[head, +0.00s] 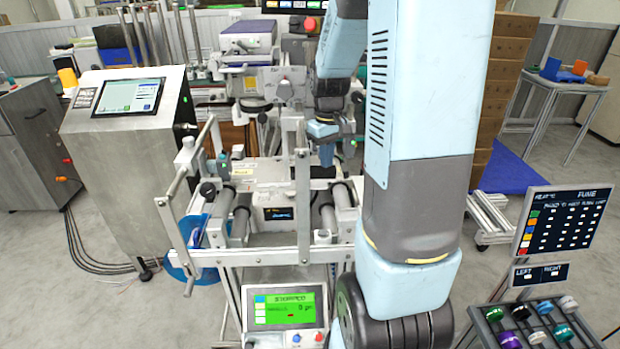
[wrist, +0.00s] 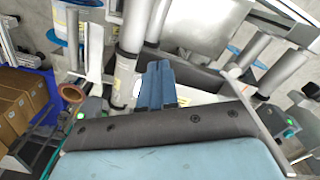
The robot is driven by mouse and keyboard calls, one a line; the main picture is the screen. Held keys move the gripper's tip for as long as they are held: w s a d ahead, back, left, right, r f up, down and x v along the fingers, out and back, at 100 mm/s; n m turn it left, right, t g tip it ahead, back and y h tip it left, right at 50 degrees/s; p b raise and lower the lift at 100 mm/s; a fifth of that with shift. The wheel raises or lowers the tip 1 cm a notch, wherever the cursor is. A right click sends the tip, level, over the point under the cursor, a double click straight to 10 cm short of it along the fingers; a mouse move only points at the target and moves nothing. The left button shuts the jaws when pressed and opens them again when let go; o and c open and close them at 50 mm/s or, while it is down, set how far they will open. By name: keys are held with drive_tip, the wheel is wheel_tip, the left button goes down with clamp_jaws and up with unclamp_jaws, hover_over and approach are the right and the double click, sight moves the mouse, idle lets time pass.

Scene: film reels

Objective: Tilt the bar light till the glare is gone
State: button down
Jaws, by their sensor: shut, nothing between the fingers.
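My gripper (head: 326,150) hangs at the back right of the film machine (head: 265,258), just right of an upright metal post. In the wrist view my gripper (wrist: 158,88) shows two blue fingers pressed together with nothing between them. They are over the machine, close to its rollers and pale metal parts. I cannot pick out the bar light for certain; a slanted pale bar (head: 175,186) on the machine's left side may be part of it. I cannot make out a clear glare patch. My arm hides the machine's right side.
A green screen (head: 284,308) reading stopped is at the machine's front. A grey console (head: 128,150) stands left, a blue reel (head: 181,262) low beside the machine. A sign board (head: 558,226) and a rack of coloured rolls (head: 535,322) are at right.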

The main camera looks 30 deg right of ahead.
drive_tip(key=shift+f, duration=0.7)
idle(0.6)
drive_tip(key=shift+s+f, duration=0.45)
drive_tip(key=shift+f, duration=0.25)
drive_tip(key=shift+s+f, duration=0.45)
drive_tip(key=shift+f, duration=0.25)
idle(2.6)
drive_tip(key=shift+r, duration=0.1)
drive_tip(key=shift+w+r, duration=0.65)
drive_tip(key=shift+w, duration=0.1)
drive_tip(key=shift+w+r, duration=0.15)
drive_tip(key=shift+r, duration=0.4)
drive_tip(key=shift+w+r, duration=0.1)
drive_tip(key=shift+w, duration=0.15)
drive_tip(key=shift+r, duration=0.3)
drive_tip(key=shift+s+r, duration=0.3)
drive_tip(key=shift+r, duration=1.2)
